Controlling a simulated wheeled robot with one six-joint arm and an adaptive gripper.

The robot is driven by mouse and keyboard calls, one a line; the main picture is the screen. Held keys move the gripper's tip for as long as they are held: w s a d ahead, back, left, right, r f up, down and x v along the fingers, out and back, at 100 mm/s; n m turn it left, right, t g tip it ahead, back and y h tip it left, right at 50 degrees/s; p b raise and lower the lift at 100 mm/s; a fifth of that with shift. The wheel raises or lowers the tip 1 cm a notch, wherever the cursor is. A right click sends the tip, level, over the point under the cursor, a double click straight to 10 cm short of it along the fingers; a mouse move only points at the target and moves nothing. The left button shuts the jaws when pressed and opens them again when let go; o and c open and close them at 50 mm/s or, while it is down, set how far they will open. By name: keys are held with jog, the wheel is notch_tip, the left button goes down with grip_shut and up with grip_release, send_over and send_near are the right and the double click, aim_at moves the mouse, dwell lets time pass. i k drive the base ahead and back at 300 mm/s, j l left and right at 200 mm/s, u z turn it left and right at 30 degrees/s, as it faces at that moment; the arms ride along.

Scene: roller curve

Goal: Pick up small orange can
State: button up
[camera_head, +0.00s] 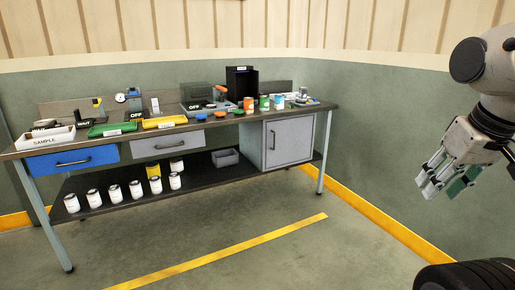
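The small orange can (248,105) stands upright on the workbench top, toward its right half. It is beside a green-and-white can (264,103) and a blue-and-white can (279,102). My gripper (440,184) hangs at the right of the view, pointing down and left. It is well apart from the bench and the orange can. Its fingers look spread, with nothing seen between them.
The workbench (215,126) carries a SAMPLE tray (45,141), green and yellow cases, a dark box (241,82) and small orange and blue items. Floor in front is clear, with a yellow line (230,250).

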aim_at(249, 101)
jog(key=i+z, duration=0.1)
jog(key=i, duration=1.85)
jog(key=i+u, duration=0.25)
jog(key=i, duration=0.25)
jog(key=i+l+u, duration=0.2)
jog(key=i, duration=0.3)
jog(key=i+l+u, duration=0.25)
jog(key=i, duration=0.2)
jog(key=i+l+u, duration=0.25)
jog(key=i, duration=0.2)
